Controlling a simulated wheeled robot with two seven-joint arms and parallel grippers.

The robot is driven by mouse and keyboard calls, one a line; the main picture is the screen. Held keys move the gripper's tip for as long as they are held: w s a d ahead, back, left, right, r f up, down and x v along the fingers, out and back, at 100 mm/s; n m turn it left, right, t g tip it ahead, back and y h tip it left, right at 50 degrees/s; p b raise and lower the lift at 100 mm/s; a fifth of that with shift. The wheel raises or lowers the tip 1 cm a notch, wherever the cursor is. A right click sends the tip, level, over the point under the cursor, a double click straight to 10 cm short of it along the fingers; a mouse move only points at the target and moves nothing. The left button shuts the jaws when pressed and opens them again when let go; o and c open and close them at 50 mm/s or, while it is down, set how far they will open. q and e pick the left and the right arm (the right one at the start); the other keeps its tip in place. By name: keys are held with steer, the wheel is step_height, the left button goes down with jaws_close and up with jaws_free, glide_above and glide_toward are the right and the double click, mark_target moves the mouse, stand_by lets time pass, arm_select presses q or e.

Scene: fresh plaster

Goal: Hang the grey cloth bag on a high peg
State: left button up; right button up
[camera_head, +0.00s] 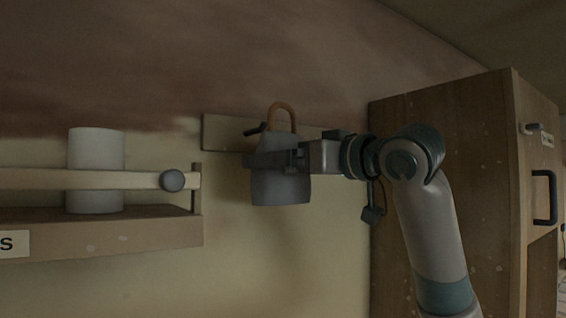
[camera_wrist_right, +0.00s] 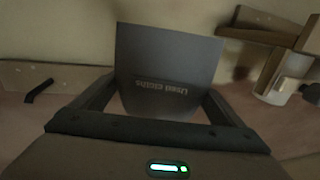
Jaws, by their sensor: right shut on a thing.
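The grey cloth bag (camera_head: 280,188) hangs upright from my right gripper (camera_head: 268,159), which is shut on its upper part. Its brown loop handle (camera_head: 282,112) stands up above the gripper. A dark peg (camera_head: 256,129) juts from a wooden board (camera_head: 226,134) on the wall, just left of the loop. I cannot tell whether the loop is around the peg. In the right wrist view, the bag (camera_wrist_right: 165,65) shows upside-down lettering between the fingers, and the peg (camera_wrist_right: 39,91) shows apart at the left. The handle is hidden there. My left gripper is not in view.
A wooden shelf (camera_head: 120,235) with a front rail (camera_head: 35,180) and a white cylinder (camera_head: 96,150) stands at the left. A tall wooden cabinet (camera_head: 480,130) with a black handle (camera_head: 544,197) stands at the right. The wall below the bag is clear.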

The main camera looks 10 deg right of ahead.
steer(key=shift+w+a, duration=0.15)
steer(key=shift+w, duration=0.1)
steer(key=shift+w+a+r, duration=0.1)
steer(key=shift+w+a, duration=0.2)
steer(key=shift+w, duration=0.35)
steer(key=shift+w+a, duration=0.25)
steer(key=shift+w, duration=0.4)
stand_by(0.4)
steer(key=shift+w+a, duration=0.2)
steer(key=shift+w, duration=0.25)
steer(key=shift+x, duration=0.8)
stand_by(0.4)
steer(key=shift+w+d+x, duration=0.1)
steer(key=shift+d+x, duration=0.05)
steer(key=shift+x, duration=0.7)
steer(key=shift+w+d+x, duration=0.1)
steer(key=shift+d+x, duration=0.1)
steer(key=shift+x, duration=0.7)
steer(key=shift+w+d+x, duration=0.15)
steer(key=shift+x, duration=0.7)
steer(key=shift+f+b, duration=0.75)
steer(key=shift+f, duration=0.3)
stand_by(0.3)
